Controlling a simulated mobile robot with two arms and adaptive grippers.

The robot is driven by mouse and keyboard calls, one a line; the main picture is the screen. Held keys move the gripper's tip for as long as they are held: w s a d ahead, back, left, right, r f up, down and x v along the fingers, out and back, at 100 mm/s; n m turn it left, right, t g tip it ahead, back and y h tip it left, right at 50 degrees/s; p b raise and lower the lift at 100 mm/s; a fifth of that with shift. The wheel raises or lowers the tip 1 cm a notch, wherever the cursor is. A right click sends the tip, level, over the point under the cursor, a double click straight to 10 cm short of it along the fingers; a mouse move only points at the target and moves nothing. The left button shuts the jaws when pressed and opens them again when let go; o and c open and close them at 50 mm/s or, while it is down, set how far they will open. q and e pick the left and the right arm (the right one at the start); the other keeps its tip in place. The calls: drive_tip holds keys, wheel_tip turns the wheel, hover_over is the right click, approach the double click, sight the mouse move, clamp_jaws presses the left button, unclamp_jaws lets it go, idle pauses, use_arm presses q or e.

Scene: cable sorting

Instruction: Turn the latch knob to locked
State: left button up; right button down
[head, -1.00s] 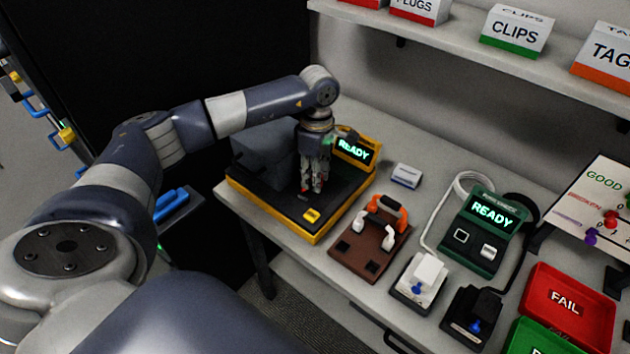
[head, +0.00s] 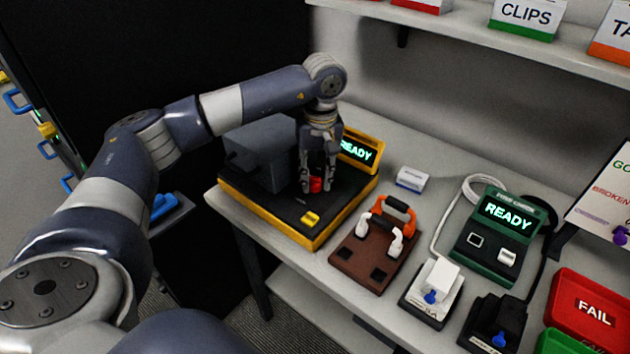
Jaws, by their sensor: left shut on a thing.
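The red latch knob (head: 316,184) sits on the black top of the yellow-edged station (head: 287,217), in front of its grey box. My left gripper (head: 317,186) points straight down over it and is shut on it, its fingers on either side. The fingers hide much of the knob, so I cannot tell its turn angle. The station's display (head: 356,151) reads READY, partly covered by the gripper. My right gripper is not in view.
A brown board (head: 362,262) with white and orange handles stands to the right. Beyond it are a green tester (head: 497,222) reading READY, white and black socket blocks, and a red FAIL tray (head: 590,308). A shelf (head: 470,35) overhangs the back.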

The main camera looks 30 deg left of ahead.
use_arm(q)
drive_tip(key=shift+m+b, duration=0.7)
drive_tip(key=shift+m, duration=0.9)
drive_tip(key=shift+r, duration=0.1)
drive_tip(key=shift+w, duration=0.1)
drive_tip(key=o, duration=1.1)
drive_tip(key=shift+c, duration=0.2)
wheel_tip(320, 180, up, 12)
drive_tip(key=shift+d, duration=0.3)
drive_tip(key=shift+w, duration=0.1)
